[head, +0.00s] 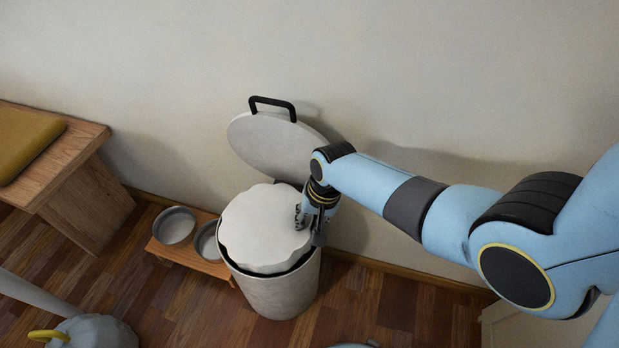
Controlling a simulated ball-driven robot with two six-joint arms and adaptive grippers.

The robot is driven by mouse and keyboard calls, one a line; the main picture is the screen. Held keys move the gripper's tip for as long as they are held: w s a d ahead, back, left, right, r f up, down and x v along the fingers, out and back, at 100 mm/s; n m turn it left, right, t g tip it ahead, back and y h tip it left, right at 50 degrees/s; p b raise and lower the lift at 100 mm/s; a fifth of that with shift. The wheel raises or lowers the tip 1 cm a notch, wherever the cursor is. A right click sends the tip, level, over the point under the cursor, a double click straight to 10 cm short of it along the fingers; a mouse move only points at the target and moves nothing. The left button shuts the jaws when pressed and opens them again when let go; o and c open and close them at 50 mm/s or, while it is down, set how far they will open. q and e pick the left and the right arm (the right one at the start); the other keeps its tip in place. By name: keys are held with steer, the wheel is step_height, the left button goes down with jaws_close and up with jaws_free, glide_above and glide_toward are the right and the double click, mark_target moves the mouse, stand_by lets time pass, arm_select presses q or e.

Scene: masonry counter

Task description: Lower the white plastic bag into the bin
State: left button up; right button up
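The white plastic bag (262,225) shows as a pale, wavy-edged shape over the mouth of the round bin (272,293). A dark gap shows between the bag and the bin's rim at the front right; how deep the bag reaches is hidden. The bin's round lid (268,142), with a black handle, stands raised behind it against the wall. My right gripper (309,222) is at the bag's right edge, above the bin's right rim. Its fingers touch or overlap the bag, and their grip on it cannot be made out. My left gripper is not in view.
Two metal bowls (175,225) sit in a low wooden stand (190,262) just left of the bin. A wooden bench (60,160) with a mustard cushion (25,142) is at the left. A grey rounded object (95,333) with a yellow loop lies at the lower left. The wall is close behind.

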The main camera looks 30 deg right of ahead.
steer(key=o, duration=0.3)
steer(key=shift+o, duration=0.2)
steer(key=v, duration=1.2)
steer(key=shift+s+a, duration=0.1)
steer(key=s+d+f+n+h+p, duration=0.1)
steer(key=s+d+f+n, duration=0.1)
steer(key=s+f, duration=0.5)
steer(key=s+d+f+n, duration=0.2)
steer(key=s+f, duration=0.6)
steer(key=s, duration=1.1)
steer(key=s+d+f+n+g+h+p, duration=0.1)
steer(key=s+d+f+n, duration=0.1)
steer(key=s+f, duration=0.6)
steer(key=shift+s+f+n+h+p, duration=0.25)
steer(key=shift+s+n, duration=0.55)
steer(key=shift+s, duration=1.95)
